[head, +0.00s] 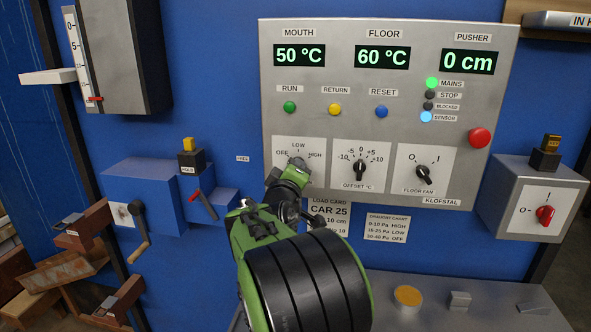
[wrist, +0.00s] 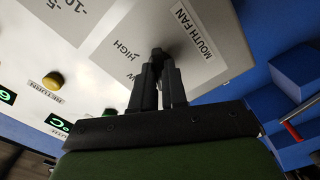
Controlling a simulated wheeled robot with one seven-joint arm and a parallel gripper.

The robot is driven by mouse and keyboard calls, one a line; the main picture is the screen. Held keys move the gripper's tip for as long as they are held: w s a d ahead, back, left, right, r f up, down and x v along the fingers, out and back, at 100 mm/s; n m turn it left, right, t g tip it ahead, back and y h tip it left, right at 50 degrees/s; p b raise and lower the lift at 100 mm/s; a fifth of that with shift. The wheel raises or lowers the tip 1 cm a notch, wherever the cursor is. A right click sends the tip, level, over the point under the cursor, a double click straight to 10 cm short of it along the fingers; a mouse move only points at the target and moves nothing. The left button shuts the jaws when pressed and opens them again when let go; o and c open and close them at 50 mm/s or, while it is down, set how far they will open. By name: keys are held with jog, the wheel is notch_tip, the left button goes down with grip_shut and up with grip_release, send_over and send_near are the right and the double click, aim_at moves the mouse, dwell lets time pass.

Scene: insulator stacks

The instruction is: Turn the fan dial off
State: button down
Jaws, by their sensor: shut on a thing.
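The mouth fan dial (wrist: 159,53) is a dark knob on a white plate marked OFF, LOW and HIGH, at the lower left of the grey panel (head: 395,85). My gripper (wrist: 160,66) is shut on this dial, with a black finger on either side. In the head view my gripper (head: 296,166) covers most of the dial, and I cannot tell which mark it points to. The MOUTH FAN label (wrist: 195,47) shows beside the fingers in the wrist view. The floor fan dial (head: 423,173) is a separate black knob marked O and I at the lower right.
The offset dial (head: 360,170) sits just right of my gripper. Green, yellow and blue buttons (head: 381,111) are above, and a red button (head: 479,138) is at right. A crank (head: 139,230) and a hold lever (head: 203,202) stick out at left. A grey ledge (head: 440,315) runs below.

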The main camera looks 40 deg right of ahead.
dwell(0.4)
jog(key=c, duration=1.2)
grip_release()
jog(key=shift+o, duration=0.2)
jog(key=b+v, duration=0.1)
jog(key=v, duration=1.4)
jog(key=shift+s+a+b, duration=0.2)
jog(key=shift+a+b, duration=0.1)
